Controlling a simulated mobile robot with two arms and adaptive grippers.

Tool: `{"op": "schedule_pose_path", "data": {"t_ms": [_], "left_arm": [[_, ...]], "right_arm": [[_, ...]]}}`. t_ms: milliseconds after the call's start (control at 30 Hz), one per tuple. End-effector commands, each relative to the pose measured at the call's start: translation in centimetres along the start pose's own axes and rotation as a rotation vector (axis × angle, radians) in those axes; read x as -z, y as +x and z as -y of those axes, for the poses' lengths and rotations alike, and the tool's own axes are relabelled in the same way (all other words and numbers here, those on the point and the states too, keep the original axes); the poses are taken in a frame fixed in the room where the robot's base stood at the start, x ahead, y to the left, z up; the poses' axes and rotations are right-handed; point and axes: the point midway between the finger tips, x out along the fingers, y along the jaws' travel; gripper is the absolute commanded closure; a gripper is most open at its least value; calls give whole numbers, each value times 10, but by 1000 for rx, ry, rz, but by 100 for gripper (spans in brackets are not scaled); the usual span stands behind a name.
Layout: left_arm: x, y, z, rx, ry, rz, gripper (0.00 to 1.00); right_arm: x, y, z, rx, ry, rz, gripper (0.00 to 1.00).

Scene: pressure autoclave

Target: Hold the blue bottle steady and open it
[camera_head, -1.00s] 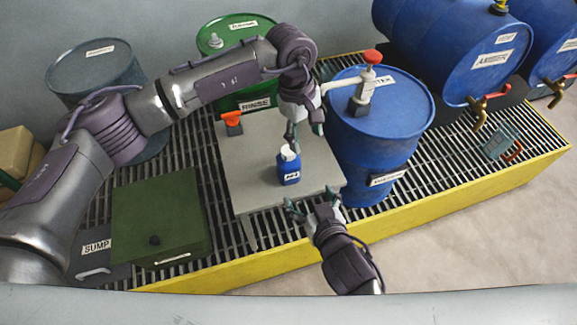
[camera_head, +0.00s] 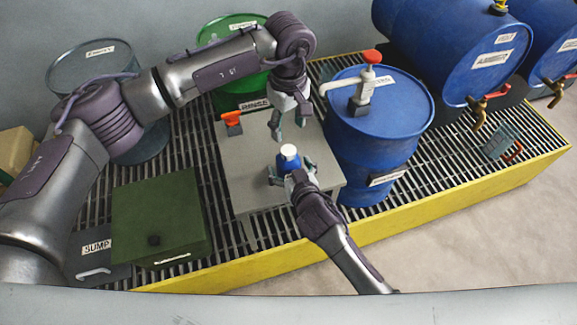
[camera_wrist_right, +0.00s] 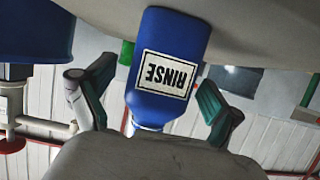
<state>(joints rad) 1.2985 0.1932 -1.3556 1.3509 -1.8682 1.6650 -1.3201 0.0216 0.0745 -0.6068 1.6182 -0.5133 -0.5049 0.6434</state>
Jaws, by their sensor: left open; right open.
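The blue bottle (camera_head: 289,162) stands upright on the grey table with its white cap (camera_head: 289,150) on. In the right wrist view the bottle (camera_wrist_right: 168,45) appears upside down with a RINSE label, its cap mostly hidden. My right gripper (camera_head: 291,173) is open, with its fingers on either side of the bottle. The right wrist view shows gaps between both fingers and the bottle. My left gripper (camera_head: 289,123) is open and empty, pointing down above and just behind the bottle, apart from the cap.
The grey table (camera_head: 245,165) stands on a grating with a yellow edge. A blue drum (camera_head: 370,150) with a red-topped pump (camera_head: 366,82) is close on the right. An orange-red object (camera_head: 231,119) is at the table's back left. A green box (camera_head: 160,210) sits at the left.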

Motion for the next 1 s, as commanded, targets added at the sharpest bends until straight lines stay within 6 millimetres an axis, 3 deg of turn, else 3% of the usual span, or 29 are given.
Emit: {"op": "schedule_pose_path", "data": {"t_ms": [433, 1000], "left_arm": [[0, 0, 0, 0, 0, 0, 42], [0, 0, 0, 0, 0, 0, 42]], "right_arm": [[0, 11, 0, 1, 0, 0, 8], [0, 11, 0, 0, -1, 0, 100]]}}
